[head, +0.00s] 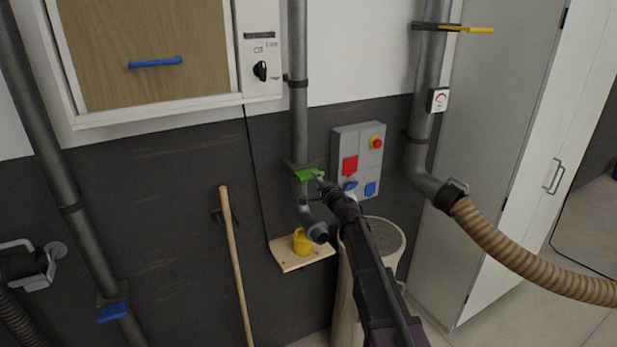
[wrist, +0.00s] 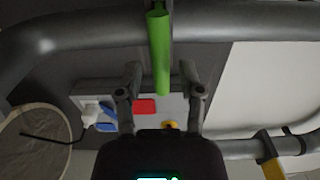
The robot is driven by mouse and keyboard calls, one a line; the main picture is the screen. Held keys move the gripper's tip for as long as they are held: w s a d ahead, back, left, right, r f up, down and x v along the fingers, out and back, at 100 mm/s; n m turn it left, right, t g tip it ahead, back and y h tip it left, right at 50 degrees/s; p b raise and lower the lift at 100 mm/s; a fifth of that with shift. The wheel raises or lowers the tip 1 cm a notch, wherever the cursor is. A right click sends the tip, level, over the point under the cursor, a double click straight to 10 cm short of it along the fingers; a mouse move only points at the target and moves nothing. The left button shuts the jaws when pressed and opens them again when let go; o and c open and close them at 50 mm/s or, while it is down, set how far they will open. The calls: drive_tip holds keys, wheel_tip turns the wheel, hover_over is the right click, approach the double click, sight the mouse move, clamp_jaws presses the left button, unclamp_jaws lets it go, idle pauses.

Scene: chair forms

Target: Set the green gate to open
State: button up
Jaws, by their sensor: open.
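The green gate (head: 307,174) is a flat green tab on the grey vertical pipe in the middle of the head view. In the wrist view the green gate (wrist: 159,52) is a long bar reaching down from the pipe towards my gripper. My gripper (head: 321,182) is at the right end of the tab in the head view. In the wrist view my gripper (wrist: 160,78) is open, with one finger on each side of the bar's end. I cannot tell whether either finger touches it.
A grey socket box (head: 345,137) with red and blue covers is on the wall close to my gripper. A yellow can (head: 302,242) stands on a small wooden shelf (head: 285,261) below. A beige bin (head: 395,237) and ribbed hose (head: 530,271) are to the right.

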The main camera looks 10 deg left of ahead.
sight(312, 178)
drive_tip(key=shift+x, duration=2.1)
clamp_jaws()
